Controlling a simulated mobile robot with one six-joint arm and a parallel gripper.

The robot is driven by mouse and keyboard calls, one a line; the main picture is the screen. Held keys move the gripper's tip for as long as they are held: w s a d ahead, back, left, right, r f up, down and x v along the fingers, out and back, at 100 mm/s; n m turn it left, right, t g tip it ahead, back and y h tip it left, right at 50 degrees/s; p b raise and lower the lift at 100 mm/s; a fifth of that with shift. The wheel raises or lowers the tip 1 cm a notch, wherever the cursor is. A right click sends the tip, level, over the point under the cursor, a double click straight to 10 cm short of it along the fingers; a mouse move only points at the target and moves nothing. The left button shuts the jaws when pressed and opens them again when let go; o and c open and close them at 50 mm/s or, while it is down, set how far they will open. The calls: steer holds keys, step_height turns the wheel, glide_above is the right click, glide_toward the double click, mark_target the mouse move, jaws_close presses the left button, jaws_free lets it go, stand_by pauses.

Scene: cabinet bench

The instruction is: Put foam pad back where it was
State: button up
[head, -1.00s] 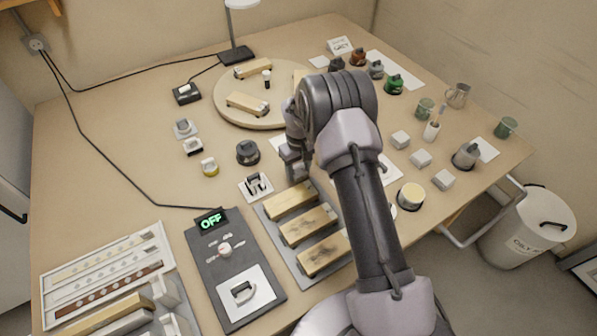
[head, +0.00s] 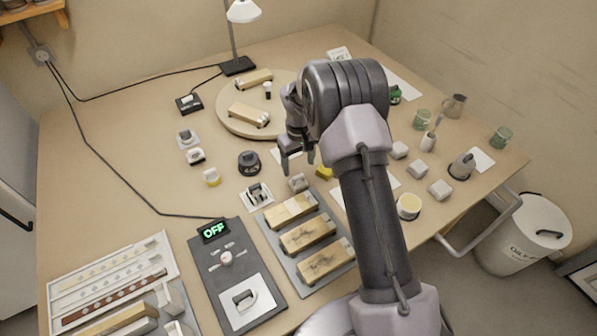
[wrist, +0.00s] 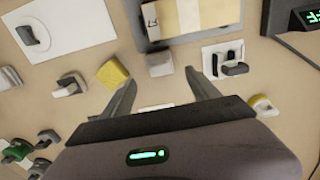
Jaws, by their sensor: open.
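My gripper (head: 297,163) is open and empty above the bench, just behind the rack of wooden blocks. In the wrist view its fingers (wrist: 160,78) are spread apart. A small pale grey block (head: 298,182) lies on the bench at the rack's back end; it shows just beyond the fingertips in the wrist view (wrist: 159,63). A yellow block (head: 324,172) lies to its right; in the wrist view it is left of the fingers (wrist: 112,73). I cannot tell for certain which of these is the foam pad. Neither is held.
The grey rack (head: 290,268) holds wooden blocks in front of the gripper. A white card with a dark holder (head: 257,195) lies to its left, near the control panel (head: 220,258). A round wooden turntable (head: 233,122) stands behind. Several pale blocks and cups stand at right.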

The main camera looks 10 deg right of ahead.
steer(key=s+r+m+t, duration=0.1)
steer(key=s+r, duration=0.1)
steer(key=r, duration=0.7)
steer(key=s+r+m+t, duration=0.1)
steer(key=s+r, duration=0.1)
steer(key=r, duration=0.6)
steer(key=s+a+r+m+t+y, duration=0.1)
steer(key=s+a+r+m, duration=0.1)
steer(key=s+r, duration=1)
steer(key=s+a+r+m+t, duration=0.1)
steer(key=s+m, duration=0.1)
steer(key=s, duration=0.6)
steer(key=s+a+m+t+y, duration=0.1)
steer(key=s+m, duration=0.1)
steer(key=s, duration=0.7)
steer(key=shift+s+r+t, duration=0.15)
steer(key=shift+r+t, duration=0.2)
steer(key=shift+t, duration=0.05)
